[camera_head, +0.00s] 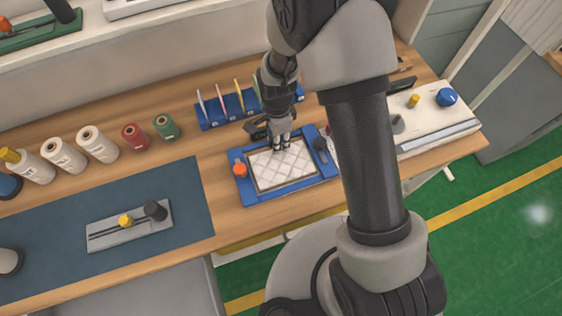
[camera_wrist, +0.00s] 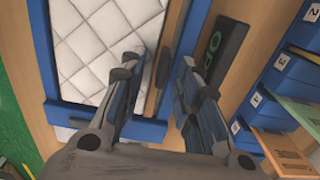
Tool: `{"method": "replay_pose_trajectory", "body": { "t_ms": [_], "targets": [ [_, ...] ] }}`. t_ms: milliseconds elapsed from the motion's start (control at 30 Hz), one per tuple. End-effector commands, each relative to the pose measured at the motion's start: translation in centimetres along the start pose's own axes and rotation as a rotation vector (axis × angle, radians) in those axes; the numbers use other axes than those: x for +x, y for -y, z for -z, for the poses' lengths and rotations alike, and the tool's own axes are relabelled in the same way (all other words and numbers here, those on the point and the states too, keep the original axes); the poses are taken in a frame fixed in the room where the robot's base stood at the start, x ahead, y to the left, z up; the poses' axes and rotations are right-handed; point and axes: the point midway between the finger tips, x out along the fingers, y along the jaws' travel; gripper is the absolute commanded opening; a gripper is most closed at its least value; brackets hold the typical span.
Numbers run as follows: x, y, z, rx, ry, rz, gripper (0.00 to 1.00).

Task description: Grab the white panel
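The white panel (camera_head: 268,173) is a quilted rectangle lying flat in a blue frame (camera_head: 242,188) on the wooden bench. It also shows in the wrist view (camera_wrist: 92,45), beside a thin brown strip (camera_wrist: 158,70) along its edge. My gripper (camera_head: 281,147) points down at the panel's far edge. In the wrist view my gripper (camera_wrist: 157,75) is open, its fingers apart on either side of the brown strip and part of the blue frame. One finger overlaps the panel; the other is toward the frame's outer side. Whether they touch anything is unclear.
An orange knob (camera_head: 239,170) stands at the frame's left. A blue rack (camera_head: 235,107) with coloured sheets stands behind. A black lettered plate (camera_wrist: 220,50) lies close to the outer finger. Spools (camera_head: 97,144) and a blue mat (camera_head: 60,230) are left.

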Motion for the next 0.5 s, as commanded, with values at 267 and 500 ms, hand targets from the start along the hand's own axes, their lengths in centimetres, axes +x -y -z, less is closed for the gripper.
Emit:
{"method": "replay_pose_trajectory", "body": {
  "t_ms": [267, 500],
  "targets": [
    [-0.05, 0.00, 0.00, 0.000, 0.000, 0.000, 0.15],
    [-0.05, -0.01, 0.00, 0.000, 0.000, 0.000, 0.00]
  ]
}}
